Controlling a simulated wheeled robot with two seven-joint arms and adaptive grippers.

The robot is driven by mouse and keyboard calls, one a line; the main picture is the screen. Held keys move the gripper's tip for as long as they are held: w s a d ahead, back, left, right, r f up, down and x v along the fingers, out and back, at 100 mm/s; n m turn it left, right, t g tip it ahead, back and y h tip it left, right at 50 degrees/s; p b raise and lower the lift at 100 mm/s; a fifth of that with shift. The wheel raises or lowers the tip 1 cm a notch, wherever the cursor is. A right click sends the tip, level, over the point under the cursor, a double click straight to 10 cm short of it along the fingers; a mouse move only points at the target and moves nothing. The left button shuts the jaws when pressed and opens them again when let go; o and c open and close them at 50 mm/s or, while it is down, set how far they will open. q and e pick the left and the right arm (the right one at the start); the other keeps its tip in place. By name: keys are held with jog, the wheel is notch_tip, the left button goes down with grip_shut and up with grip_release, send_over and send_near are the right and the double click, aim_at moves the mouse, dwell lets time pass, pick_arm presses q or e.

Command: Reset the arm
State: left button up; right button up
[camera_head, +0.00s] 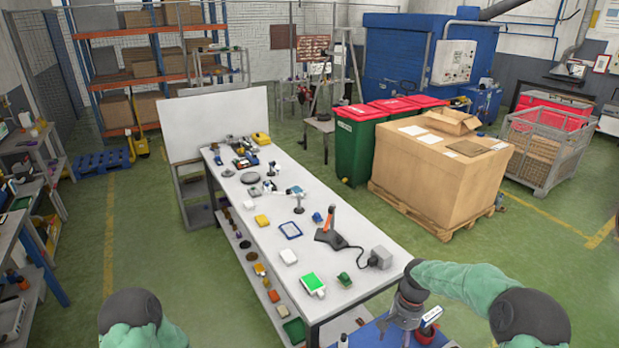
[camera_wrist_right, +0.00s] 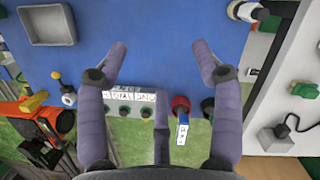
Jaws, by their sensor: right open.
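My right gripper (camera_head: 405,312) reaches down over a blue surface at the bottom of the head view. A blue-and-white tag (camera_wrist_right: 183,131) hangs below the red knob. The fingers appear apart from these parts. Of my left arm, only a green and black part shows at the lower left of the head view; its gripper is out of view.
The blue surface (camera_wrist_right: 165,45) holds a grey tray (camera_wrist_right: 47,24). A long white table (camera_head: 330,280) with many small items stands ahead. A cardboard box (camera_head: 430,180) on a pallet and red-lidded bins (camera_head: 357,145) stand beyond. Green floor (camera_head: 150,230) is open at left.

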jog(key=s+a+f+n+t+y, duration=0.1)
jog(key=s+a+f, duration=0.4)
jog(key=f, duration=0.2)
jog(key=s+a+f+n+y, duration=0.1)
jog(key=s+a+f, duration=0.4)
jog(key=f, duration=0.3)
jog(key=s+a+f+n+t, duration=0.1)
jog(key=s+a+f, duration=0.1)
jog(key=s, duration=0.5)
jog(key=s+a+f, duration=0.1)
jog(key=s+a, duration=0.2)
jog(key=s, duration=0.4)
pick_arm(q)
notch_tip(320, 180, down, 23)
jog(key=b, duration=2.2)
jog(key=shift+w+r, duration=0.2)
pick_arm(e)
notch_tip(320, 180, down, 23)
jog(key=shift+w+d, duration=0.25)
jog(key=shift+d, duration=0.05)
pick_arm(q)
jog(key=shift+d, duration=0.1)
